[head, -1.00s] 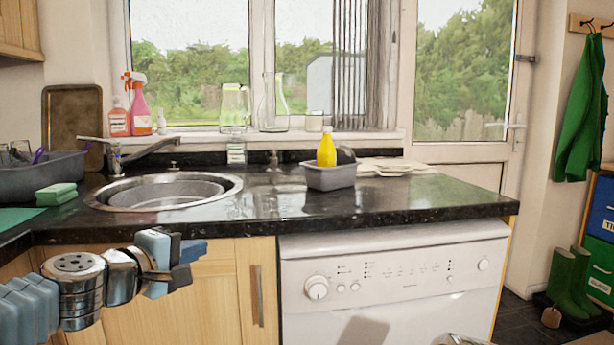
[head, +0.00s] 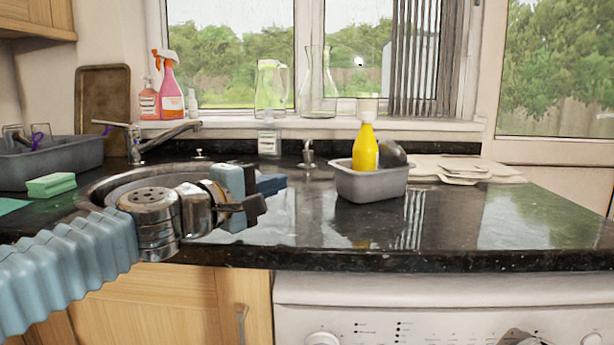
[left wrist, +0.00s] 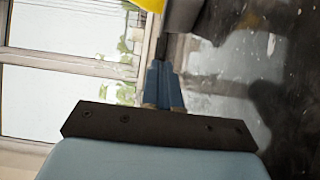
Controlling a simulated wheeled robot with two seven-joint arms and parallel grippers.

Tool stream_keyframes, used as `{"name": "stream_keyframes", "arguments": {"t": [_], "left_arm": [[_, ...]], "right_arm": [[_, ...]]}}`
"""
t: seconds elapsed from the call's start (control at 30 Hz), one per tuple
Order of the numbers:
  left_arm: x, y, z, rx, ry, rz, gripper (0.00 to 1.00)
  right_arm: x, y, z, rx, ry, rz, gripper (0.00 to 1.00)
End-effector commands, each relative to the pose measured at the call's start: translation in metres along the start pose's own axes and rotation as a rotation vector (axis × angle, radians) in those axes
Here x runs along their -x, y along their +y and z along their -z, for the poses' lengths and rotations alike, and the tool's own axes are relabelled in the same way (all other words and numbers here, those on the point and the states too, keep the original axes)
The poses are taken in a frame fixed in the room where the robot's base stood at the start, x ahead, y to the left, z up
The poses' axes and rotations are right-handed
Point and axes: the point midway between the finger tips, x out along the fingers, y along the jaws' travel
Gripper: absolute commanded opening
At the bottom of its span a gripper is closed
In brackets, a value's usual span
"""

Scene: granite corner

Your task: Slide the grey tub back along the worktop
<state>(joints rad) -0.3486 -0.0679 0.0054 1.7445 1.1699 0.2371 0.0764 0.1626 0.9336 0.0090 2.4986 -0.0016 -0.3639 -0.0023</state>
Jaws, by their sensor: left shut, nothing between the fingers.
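The grey tub (head: 370,187) stands on the black worktop (head: 470,235), right of the sink. It holds a yellow bottle (head: 365,148) and a dark rounded item (head: 392,154). My left gripper (head: 284,182) is over the worktop to the left of the tub, shut and empty, with a visible gap to the tub in the head view. In the left wrist view the shut blue fingers (left wrist: 163,75) point toward the yellow bottle (left wrist: 95,12) and a grey piece of the tub (left wrist: 182,14) at the top edge. My right gripper's jaws do not show.
The sink (head: 100,188) lies behind my left arm. A flat pale stack (head: 465,169) lies right of the tub, and glass vessels (head: 318,85) stand on the sill behind. A soap bottle (head: 269,140) stands by the window wall.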

Motion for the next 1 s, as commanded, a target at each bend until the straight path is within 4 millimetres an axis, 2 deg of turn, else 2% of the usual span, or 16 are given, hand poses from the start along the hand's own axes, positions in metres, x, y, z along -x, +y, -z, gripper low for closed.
{"name": "stream_keyframes", "arguments": {"t": [0.47, 0.7, 1.0], "left_arm": [[-0.096, 0.0, -0.002, 0.0, -0.002, 0.003, 0.0], [-0.115, -0.001, -0.024, 0.0, 0.0, 0.001, 0.0], [-0.119, -0.001, -0.028, 0.0, 0.0, 0.001, 0.0]], "right_arm": [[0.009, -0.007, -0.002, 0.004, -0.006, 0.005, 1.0], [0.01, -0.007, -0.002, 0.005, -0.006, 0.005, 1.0], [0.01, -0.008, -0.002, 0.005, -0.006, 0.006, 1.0]]}}
